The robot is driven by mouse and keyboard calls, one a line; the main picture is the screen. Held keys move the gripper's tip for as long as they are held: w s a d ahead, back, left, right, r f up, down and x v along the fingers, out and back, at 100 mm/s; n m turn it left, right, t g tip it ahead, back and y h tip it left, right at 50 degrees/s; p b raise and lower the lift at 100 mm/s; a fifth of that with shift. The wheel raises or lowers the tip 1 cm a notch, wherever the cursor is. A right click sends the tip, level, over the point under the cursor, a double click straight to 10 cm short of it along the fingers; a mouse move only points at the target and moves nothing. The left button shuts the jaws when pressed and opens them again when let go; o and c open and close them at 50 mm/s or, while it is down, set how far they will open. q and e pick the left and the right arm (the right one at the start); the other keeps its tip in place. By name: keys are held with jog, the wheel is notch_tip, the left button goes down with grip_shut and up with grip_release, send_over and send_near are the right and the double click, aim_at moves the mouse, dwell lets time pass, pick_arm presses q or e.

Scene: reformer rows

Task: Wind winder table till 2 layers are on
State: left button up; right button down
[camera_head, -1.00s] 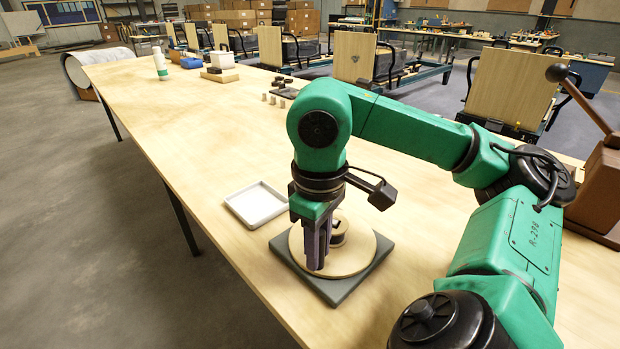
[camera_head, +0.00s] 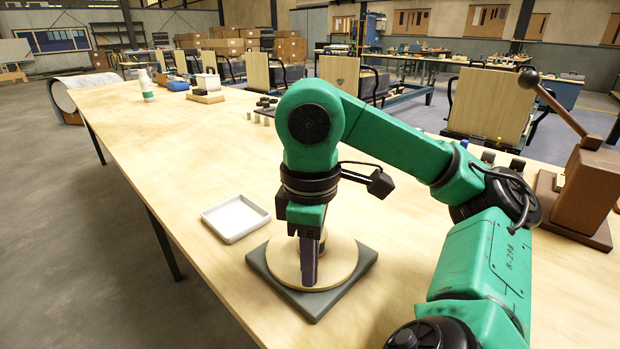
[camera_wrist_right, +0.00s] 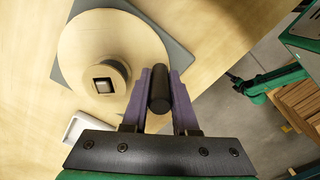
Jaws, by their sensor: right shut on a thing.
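The winder table is a round pale wooden disc (camera_head: 346,262) on a dark grey square base (camera_head: 268,272). In the right wrist view the disc (camera_wrist_right: 125,32) carries a round hub (camera_wrist_right: 118,93) with a dark square hole. A dark upright handle (camera_wrist_right: 160,92) stands near the disc's edge. My right gripper (camera_head: 309,278) is low over the disc's near side, its purple fingers (camera_wrist_right: 159,80) shut on the handle. In the head view the gripper hides the handle and most of the hub. I cannot make out any wound layers. My left gripper is not in view.
A white tray (camera_head: 236,219) lies just left of the base. A brown block with a lever (camera_head: 588,185) stands at the right. Small grey pegs (camera_head: 257,118), a white bottle (camera_head: 146,86) and bins are farther back. The table's left side is clear.

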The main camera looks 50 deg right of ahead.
jog(key=shift+d, duration=0.1)
dwell(0.3)
jog(key=c, duration=1)
grip_release()
jog(key=shift+o, duration=0.2)
